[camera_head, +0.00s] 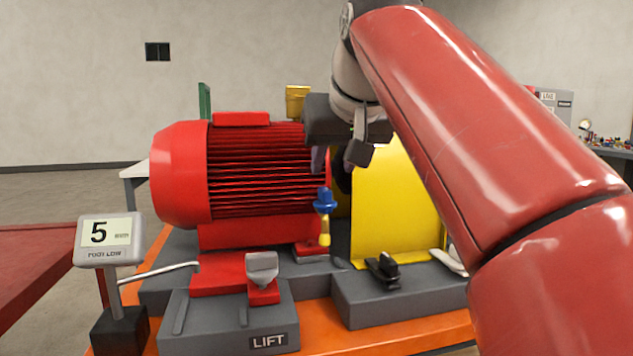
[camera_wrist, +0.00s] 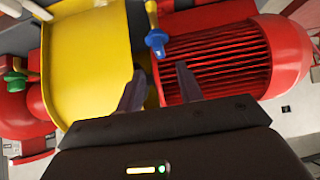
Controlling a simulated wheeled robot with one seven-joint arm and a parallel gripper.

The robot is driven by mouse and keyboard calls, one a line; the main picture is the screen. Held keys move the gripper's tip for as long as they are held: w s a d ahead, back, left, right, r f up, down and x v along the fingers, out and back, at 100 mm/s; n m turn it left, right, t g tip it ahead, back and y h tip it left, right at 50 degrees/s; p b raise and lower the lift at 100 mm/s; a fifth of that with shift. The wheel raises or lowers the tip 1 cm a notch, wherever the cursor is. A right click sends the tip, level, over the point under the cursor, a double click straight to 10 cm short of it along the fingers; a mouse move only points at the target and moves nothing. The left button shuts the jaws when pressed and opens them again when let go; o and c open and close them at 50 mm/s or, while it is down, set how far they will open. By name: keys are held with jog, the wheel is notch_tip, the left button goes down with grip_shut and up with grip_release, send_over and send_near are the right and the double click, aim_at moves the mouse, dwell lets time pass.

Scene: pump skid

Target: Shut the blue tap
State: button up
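The blue tap (camera_head: 324,200) stands on a short yellow stem in front of the red finned motor (camera_head: 265,165), near the yellow guard (camera_head: 395,205). It also shows in the wrist view (camera_wrist: 157,41), beyond my fingertips and between the guard and the motor. My gripper (camera_head: 331,172) is just above the tap in the head view. Its two fingers are apart and empty in the wrist view (camera_wrist: 160,76). They appear clear of the tap. I cannot tell how far the tap is turned.
A grey block marked LIFT (camera_head: 235,320) and a display reading 5 (camera_head: 107,240) are at the front left. A black clamp (camera_head: 383,270) sits on a grey block at the right. A green knob (camera_wrist: 14,82) shows at the left of the wrist view.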

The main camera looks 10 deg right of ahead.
aim_at(326, 188)
jog(key=b+x, duration=0.1)
jog(key=x, duration=0.6)
grip_shut()
